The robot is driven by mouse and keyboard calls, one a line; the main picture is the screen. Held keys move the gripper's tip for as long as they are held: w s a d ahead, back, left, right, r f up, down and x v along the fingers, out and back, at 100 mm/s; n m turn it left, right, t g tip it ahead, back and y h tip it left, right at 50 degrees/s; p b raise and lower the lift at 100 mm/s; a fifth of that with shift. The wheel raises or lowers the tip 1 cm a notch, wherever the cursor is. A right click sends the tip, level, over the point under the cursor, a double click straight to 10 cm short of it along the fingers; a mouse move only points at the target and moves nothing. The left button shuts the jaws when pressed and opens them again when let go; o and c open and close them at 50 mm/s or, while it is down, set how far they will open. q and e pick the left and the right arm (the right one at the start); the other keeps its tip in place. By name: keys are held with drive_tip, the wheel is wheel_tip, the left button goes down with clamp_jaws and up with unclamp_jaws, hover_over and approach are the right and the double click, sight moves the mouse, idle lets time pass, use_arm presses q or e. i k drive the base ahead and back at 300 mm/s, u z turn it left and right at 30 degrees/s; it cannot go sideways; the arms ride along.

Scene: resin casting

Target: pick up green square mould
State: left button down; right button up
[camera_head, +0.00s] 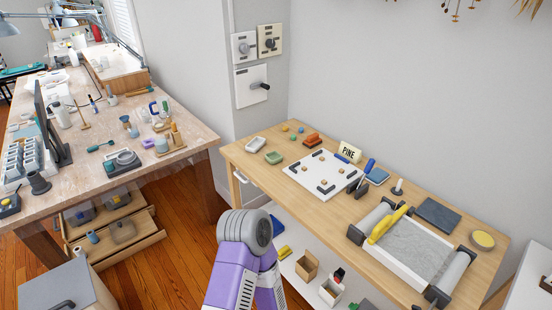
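A small green square piece (273,157), which looks like the green square mould, lies on the left part of the right-hand wooden table (240,160). It sits just below and right of a white tray-like piece (255,144). A purple arm link of mine with a grey round joint rises at the bottom centre, in front of the table and apart from the green piece. No gripper fingers show, so both grippers are out of view.
A white board (318,188) with dark corner pieces lies right of the green piece. An orange-red block (312,140) stands behind it. A grey bed with rollers (410,248) fills the table's right part. A cluttered bench (85,165) stands left, across open wooden floor.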

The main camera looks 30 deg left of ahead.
sight(274, 158)
drive_tip(key=u, duration=2.4)
drive_tip(key=i, duration=1.6)
drive_tip(key=z, duration=2.6)
